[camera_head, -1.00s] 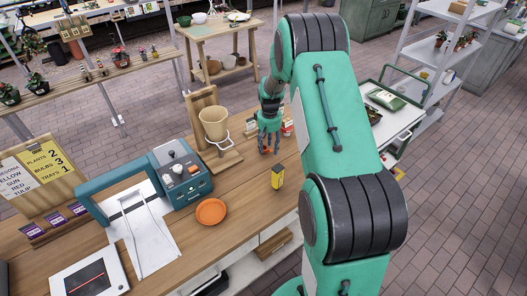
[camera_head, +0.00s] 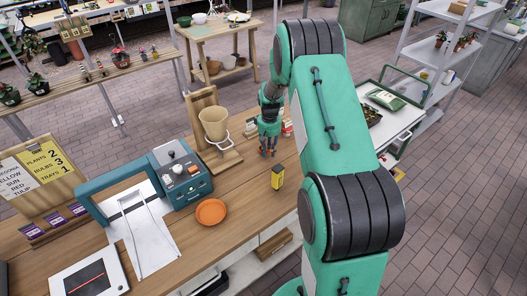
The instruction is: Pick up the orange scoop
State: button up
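My gripper (camera_head: 268,148) points down over the wooden counter (camera_head: 240,222), to the right of the pot stand. Its fingers are small and dark in this view, and I cannot tell how far apart they are or whether anything is between them. No clear scoop shape can be made out. Small red and white items (camera_head: 287,128) lie just right of my gripper, partly hidden by my arm.
A tan pot (camera_head: 214,123) sits in a wooden stand behind the dish. A yellow and black box (camera_head: 277,178) stands in front of my gripper. A teal register (camera_head: 182,175) is at the left. Bare counter lies between dish and box.

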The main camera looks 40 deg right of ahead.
jog(key=shift+r, duration=0.15)
jog(key=shift+c, duration=0.5)
notch_tip(320, 180, up, 10)
jog(key=shift+f+p, duration=0.1)
jog(key=shift+p, duration=0.25)
dwell(0.6)
